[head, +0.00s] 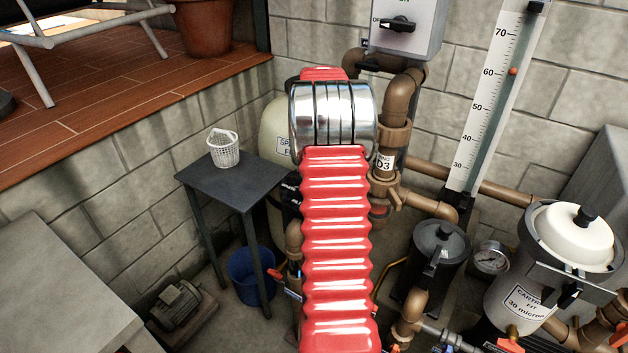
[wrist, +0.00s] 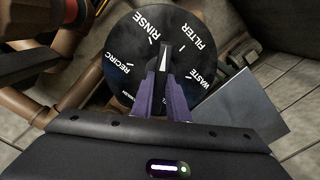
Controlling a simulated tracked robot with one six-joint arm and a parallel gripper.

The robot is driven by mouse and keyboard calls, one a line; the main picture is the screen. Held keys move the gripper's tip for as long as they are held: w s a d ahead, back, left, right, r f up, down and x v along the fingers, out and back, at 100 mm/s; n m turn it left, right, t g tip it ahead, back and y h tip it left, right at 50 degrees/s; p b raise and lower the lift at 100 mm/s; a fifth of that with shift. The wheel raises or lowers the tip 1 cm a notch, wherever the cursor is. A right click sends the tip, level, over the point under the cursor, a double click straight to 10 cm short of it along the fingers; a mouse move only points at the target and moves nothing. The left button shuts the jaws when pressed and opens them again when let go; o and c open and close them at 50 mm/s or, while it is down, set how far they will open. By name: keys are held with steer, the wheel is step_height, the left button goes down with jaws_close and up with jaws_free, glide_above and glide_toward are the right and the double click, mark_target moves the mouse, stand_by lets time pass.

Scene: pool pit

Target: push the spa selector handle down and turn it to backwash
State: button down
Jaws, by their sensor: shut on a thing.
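In the wrist view the selector is a round black dial (wrist: 120,62) with white labels RINSE, FILTER, WASTE and RECIRC. My gripper (wrist: 164,85), with purple fingers, is shut on the selector handle (wrist: 163,58). The handle's tip points up the picture, between RINSE and FILTER. I cannot tell whether the handle is pressed down. In the head view my red arm hides the gripper and handle. A cream tank (head: 272,132) with a partly covered "SPA" label shows behind the arm.
A dark table (head: 215,182) with a white basket (head: 224,150) stands left, a blue bucket (head: 250,275) beneath it. Brown pipes (head: 403,95) rise close right of my arm. A pump strainer (head: 440,245), gauge (head: 490,258) and cartridge filter (head: 520,297) crowd the right.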

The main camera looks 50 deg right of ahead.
steer(key=shift+n, duration=2.6)
steer(key=c, duration=1.6)
jaws_free()
steer(key=shift+r, duration=0.1)
steer(key=shift+r, duration=3.4)
steer(key=shift+f, duration=0.15)
